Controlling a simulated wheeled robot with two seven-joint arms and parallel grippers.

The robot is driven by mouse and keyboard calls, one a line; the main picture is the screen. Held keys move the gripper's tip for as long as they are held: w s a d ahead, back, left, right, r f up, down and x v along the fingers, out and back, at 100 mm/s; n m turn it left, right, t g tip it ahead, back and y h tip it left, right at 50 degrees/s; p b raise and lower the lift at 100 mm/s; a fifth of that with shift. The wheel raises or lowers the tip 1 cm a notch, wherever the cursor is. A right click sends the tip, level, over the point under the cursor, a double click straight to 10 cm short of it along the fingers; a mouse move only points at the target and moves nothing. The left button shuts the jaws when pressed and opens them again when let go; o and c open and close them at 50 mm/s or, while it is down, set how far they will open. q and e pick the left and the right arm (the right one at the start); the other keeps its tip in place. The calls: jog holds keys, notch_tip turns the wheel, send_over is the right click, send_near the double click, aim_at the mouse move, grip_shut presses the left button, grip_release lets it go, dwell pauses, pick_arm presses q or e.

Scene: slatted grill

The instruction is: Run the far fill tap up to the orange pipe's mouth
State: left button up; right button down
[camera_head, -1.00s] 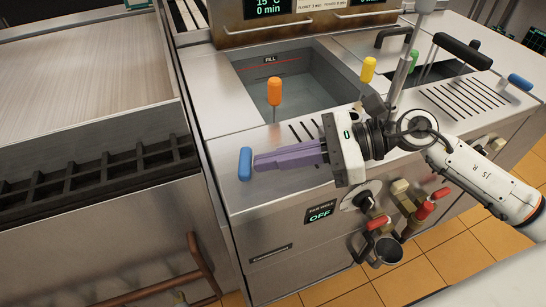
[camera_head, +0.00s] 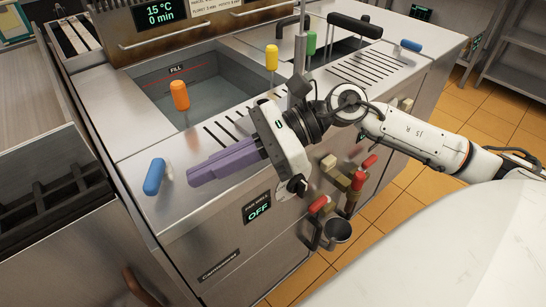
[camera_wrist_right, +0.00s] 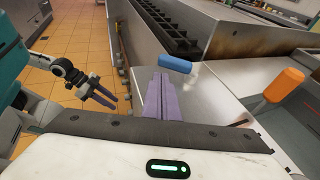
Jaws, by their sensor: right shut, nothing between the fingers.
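Two blue tap handles are in the head view: one (camera_head: 154,176) at the front left corner of the steel unit, one (camera_head: 411,46) at its far right. I cannot tell for sure which the task means. An orange handle (camera_head: 180,95) stands in the left well (camera_head: 150,75), marked FILL with a red line; its pipe mouth is not clear, nor is any water level. My right gripper (camera_head: 190,177) is shut and empty, its purple fingertips just right of the near blue handle, apart from it. The wrist view shows that handle (camera_wrist_right: 175,63) just beyond the fingertips. My left gripper (camera_wrist_right: 106,96) is open and empty.
Yellow (camera_head: 271,57) and green (camera_head: 311,43) handles and a black bar handle (camera_head: 354,26) stand farther back. Red-handled valves (camera_head: 318,204) project from the front, below my right arm. A slatted grill (camera_head: 52,200) lies at left. The tiled floor is clear.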

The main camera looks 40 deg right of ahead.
pick_arm(q)
jog(key=shift+d+f+b, duration=0.25)
jog(key=shift+f+b, duration=0.05)
jog(key=shift+f, duration=0.2)
pick_arm(e)
jog(key=s+d+r, duration=0.3)
jog(key=s+d, duration=0.2)
jog(key=d, duration=0.3)
jog(key=shift+s, duration=0.25)
